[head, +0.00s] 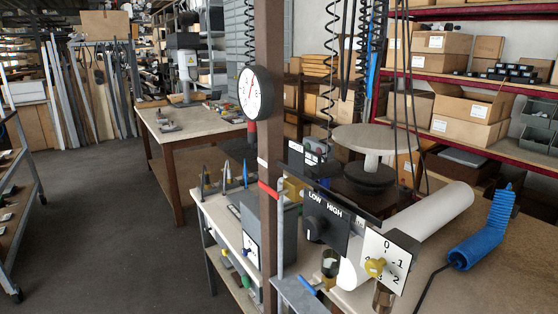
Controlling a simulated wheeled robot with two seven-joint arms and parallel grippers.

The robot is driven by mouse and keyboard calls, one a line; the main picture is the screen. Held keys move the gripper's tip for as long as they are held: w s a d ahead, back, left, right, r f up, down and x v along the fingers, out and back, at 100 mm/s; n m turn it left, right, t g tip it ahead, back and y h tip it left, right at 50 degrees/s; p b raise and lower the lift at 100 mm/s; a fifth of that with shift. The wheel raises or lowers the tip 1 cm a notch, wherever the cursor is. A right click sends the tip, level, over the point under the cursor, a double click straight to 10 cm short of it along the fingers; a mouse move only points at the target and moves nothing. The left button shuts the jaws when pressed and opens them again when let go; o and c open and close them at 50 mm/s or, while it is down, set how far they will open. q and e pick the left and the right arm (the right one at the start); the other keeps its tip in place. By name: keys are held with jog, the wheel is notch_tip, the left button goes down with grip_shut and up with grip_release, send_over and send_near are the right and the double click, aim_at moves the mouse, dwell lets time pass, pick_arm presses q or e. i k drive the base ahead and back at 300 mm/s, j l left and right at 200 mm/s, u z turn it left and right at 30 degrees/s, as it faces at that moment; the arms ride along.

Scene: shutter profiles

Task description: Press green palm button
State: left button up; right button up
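I cannot make out a green palm button for certain. A black panel marked LOW and HIGH (333,222) carries a dark round knob (313,228). In front of it on the right, a white plate (398,252) marked 0, 1 and 2 carries a yellow knob (375,267). A dark box with small controls (314,152) sits behind the black panel. A small white panel with a dark knob (251,246) is lower left, beside the post. Neither of my grippers shows in the head view.
A brown post (269,190) with a round dial gauge (251,93) stands in the middle. A white roll (437,215) and a blue coiled hose (490,228) lie on the right bench. Coiled cables hang above. Open floor (110,220) is at the left.

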aim_at(246, 281)
jog(key=i+j+z, duration=0.1)
jog(key=j, duration=0.25)
jog(key=i+j+z, duration=0.25)
jog(key=j, duration=0.45)
jog(key=k+l, duration=0.15)
jog(key=k, duration=0.45)
